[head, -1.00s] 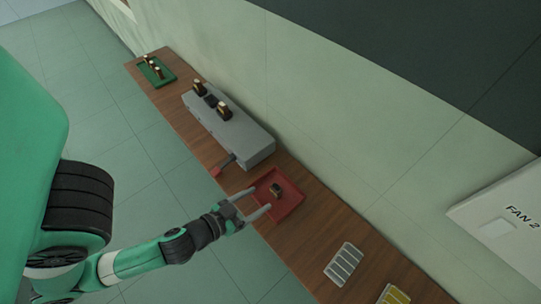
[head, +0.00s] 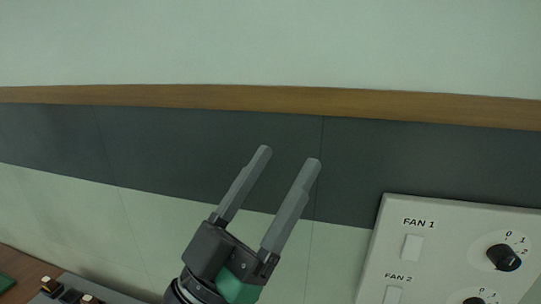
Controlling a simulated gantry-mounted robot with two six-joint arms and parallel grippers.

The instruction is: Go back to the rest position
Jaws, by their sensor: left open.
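My left gripper (head: 290,156) is raised in the lower middle of the head view, in front of the wall. Its two grey fingers point up and are apart, with nothing between them. My right gripper is not in view. The red tray is out of view.
A white fan panel (head: 447,240) with switches and dark knobs is on the wall at the right. The bench (head: 32,268) shows at the lower left, with part of a grey instrument (head: 42,297) and a green tray edge (head: 6,282). The wall around the gripper is bare.

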